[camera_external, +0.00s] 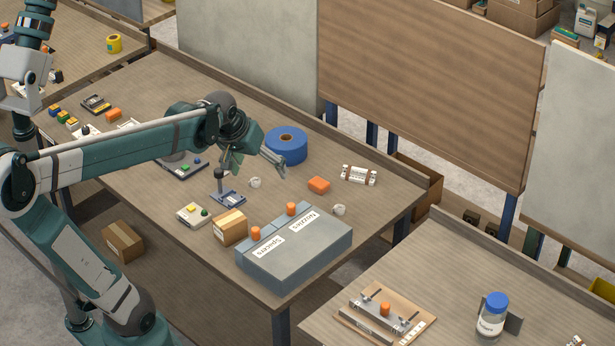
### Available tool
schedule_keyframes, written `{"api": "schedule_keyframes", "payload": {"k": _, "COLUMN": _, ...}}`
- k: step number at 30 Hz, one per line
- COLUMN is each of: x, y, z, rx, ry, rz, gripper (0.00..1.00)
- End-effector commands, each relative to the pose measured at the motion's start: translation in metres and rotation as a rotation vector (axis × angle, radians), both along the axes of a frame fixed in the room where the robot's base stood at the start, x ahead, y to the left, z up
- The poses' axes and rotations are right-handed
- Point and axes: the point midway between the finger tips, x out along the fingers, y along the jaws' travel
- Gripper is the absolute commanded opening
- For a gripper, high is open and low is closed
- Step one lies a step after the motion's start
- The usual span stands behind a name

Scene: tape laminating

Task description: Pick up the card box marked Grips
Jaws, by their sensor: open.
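A small cardboard box (230,227) with a pale tape strip stands on the main table, against the left end of the grey two-lid case. No marking on it can be read from here, so I cannot confirm that it says Grips. My gripper (254,171) is open and empty, above the table. In the picture it appears above the box and slightly to its right, close to the blue tape roll. Its height over the table is hard to tell, and my wrist hides part of the fingers.
The grey case (300,245) is labelled Spacers and Nozzles, with orange pieces on top. A blue tape roll (286,145), a small stand (227,194) and a white device (193,214) are nearby. Another carton (122,240) is lower, beside the table.

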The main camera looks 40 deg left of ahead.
Motion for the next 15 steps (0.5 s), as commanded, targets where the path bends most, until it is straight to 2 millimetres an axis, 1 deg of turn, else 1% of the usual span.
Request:
{"api": "schedule_keyframes", "payload": {"k": 1, "x": 0.010, "y": 0.006, "z": 0.006, "rx": -0.007, "ry": 0.006, "rz": 0.021, "gripper": 0.78}}
{"api": "schedule_keyframes", "payload": {"k": 6, "x": 0.036, "y": 0.025, "z": 0.015, "rx": -0.032, "ry": 0.032, "rz": 0.087, "gripper": 0.78}}
{"api": "schedule_keyframes", "payload": {"k": 15, "x": 0.083, "y": 0.063, "z": 0.025, "rx": -0.074, "ry": 0.074, "rz": 0.211, "gripper": 0.78}}
